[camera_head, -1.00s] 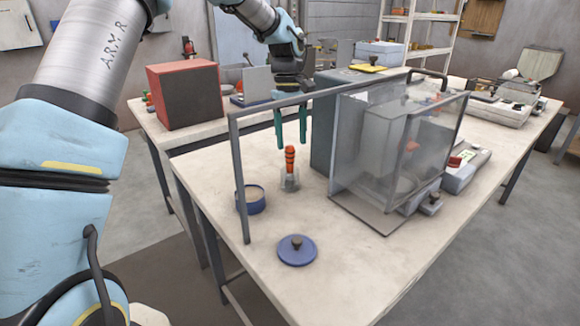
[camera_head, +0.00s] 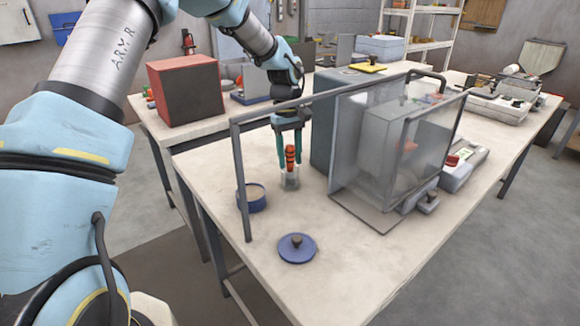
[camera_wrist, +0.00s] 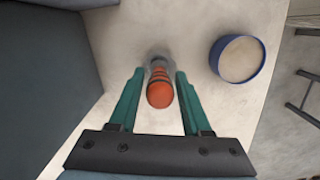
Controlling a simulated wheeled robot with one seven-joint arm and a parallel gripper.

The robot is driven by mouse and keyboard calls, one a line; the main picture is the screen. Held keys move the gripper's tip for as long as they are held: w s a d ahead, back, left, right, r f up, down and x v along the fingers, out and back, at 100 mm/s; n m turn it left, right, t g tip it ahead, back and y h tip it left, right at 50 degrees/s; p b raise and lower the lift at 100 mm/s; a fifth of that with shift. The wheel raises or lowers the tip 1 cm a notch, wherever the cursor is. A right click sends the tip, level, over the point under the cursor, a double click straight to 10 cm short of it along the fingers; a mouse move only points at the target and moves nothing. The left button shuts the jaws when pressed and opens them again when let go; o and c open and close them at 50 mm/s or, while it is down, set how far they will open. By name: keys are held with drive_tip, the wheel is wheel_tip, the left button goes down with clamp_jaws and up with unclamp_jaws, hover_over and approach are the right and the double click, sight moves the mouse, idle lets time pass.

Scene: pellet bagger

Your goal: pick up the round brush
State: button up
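In the wrist view the orange handle end (camera_wrist: 160,93) lies between the fingertips (camera_wrist: 160,75), with a gap on each side.
A blue round tub (camera_head: 252,199) stands left of the holder, and a blue knobbed lid (camera_head: 296,249) lies in front. A grey frame (camera_head: 240,185) and a clear-walled machine (camera_head: 385,150) flank the brush.

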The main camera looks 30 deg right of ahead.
clamp_jaws()
idle(0.4)
